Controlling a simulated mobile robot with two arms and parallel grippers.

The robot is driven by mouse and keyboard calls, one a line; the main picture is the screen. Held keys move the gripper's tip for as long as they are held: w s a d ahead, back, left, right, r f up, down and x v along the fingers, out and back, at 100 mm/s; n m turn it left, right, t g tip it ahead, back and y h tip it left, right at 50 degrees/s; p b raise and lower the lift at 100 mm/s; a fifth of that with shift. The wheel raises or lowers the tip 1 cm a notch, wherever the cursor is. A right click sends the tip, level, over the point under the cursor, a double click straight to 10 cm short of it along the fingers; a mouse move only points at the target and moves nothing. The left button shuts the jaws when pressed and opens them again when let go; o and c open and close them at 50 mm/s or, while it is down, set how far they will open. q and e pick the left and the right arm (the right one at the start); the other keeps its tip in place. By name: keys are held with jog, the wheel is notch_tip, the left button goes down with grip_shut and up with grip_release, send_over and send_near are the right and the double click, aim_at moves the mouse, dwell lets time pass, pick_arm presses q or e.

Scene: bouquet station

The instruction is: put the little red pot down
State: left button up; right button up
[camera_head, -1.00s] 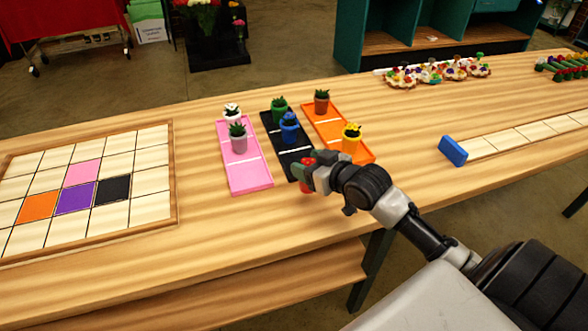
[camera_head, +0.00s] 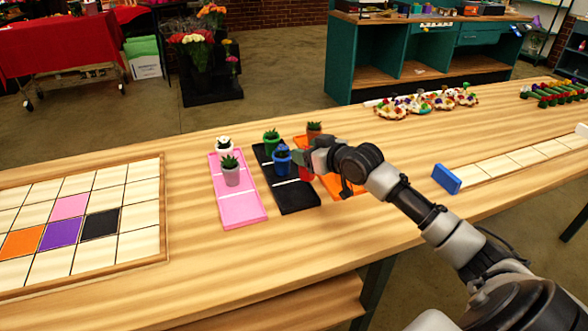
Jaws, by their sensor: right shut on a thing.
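My right gripper (camera_head: 309,158) is shut on the little red pot, of which a small red patch (camera_head: 305,173) shows under the fingers. It is over the gap between the black tray (camera_head: 297,199) and the orange tray (camera_head: 347,189); I cannot tell whether the pot touches anything. The black tray bears a green pot (camera_head: 271,143) and a blue pot (camera_head: 282,162). A terracotta pot (camera_head: 314,135) stands at the back of the orange tray. My left gripper is out of view.
A framed grid board (camera_head: 138,220) with coloured squares lies at left. A blue block (camera_head: 446,179) stands at the end of a pale tiled strip (camera_head: 510,154) at right. The front ends of the pink and black trays are bare.

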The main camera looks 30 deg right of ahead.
jog(key=shift+w+a+f+p, duration=0.1)
jog(key=shift+w+a+f, duration=0.35)
jog(key=shift+f, duration=0.55)
jog(key=shift+w+a+f+p, duration=0.15)
jog(key=shift+w+a+f, duration=0.25)
jog(key=shift+f, duration=0.65)
jog(key=shift+w+a+f+p, duration=0.1)
jog(key=shift+w+a+f, duration=0.2)
jog(key=shift+a+f, duration=0.5)
jog(key=shift+d+f, duration=0.2)
jog(key=shift+d, duration=0.05)
jog(key=o, duration=1.1)
jog(key=shift+f, duration=0.1)
jog(key=shift+o, duration=0.2)
jog(key=v, duration=1.2)
